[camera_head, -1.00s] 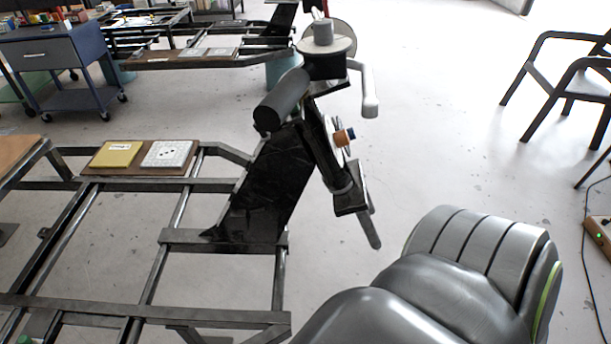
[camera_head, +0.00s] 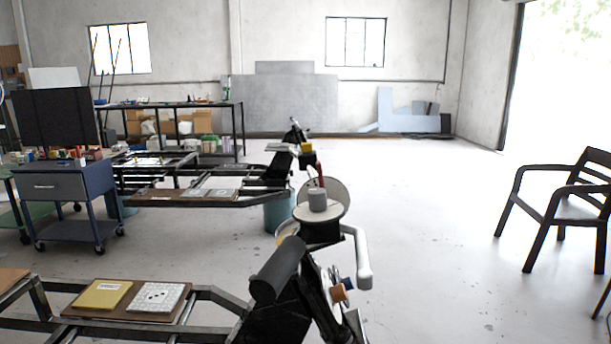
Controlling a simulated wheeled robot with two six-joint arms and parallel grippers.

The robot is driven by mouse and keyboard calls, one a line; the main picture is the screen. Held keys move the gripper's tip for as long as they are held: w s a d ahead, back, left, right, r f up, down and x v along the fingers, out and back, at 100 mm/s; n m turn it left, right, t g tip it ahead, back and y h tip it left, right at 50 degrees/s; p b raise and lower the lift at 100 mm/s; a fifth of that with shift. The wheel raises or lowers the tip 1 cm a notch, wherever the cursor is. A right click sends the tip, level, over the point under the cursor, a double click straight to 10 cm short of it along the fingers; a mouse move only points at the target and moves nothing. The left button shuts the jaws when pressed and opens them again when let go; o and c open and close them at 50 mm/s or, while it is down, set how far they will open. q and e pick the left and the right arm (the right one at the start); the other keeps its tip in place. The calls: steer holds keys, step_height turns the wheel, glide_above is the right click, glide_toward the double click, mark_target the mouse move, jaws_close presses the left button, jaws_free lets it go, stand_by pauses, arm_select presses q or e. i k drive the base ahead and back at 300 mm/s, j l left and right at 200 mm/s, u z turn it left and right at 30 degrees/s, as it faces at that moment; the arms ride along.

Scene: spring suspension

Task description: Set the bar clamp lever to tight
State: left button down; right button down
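A black clamp-like stand (camera_head: 280,310) rises at the near end of a dark metal frame at the lower middle. It carries a dark cylinder (camera_head: 277,270), a round plate with a grey knob (camera_head: 317,200) on top, and an orange and blue knob (camera_head: 340,292) on its right side. A pale grey lever (camera_head: 361,262) hangs down on the right of the plate. I cannot tell for certain which part is the bar clamp lever, or its setting. The lower part of the stand is cut off by the picture's bottom edge. Neither gripper is in view.
A dark metal frame (camera_head: 215,300) with a yellow pad (camera_head: 102,294) and a white patterned tile (camera_head: 157,297) lies at the lower left. A blue-grey drawer cart (camera_head: 70,195) stands behind. A black chair (camera_head: 565,205) is at the right. The floor between stand and chair is clear.

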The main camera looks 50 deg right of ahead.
mark_target(322, 185)
steer(key=z, duration=1.35)
steer(key=i+l+z, duration=0.2)
steer(key=l, duration=0.4)
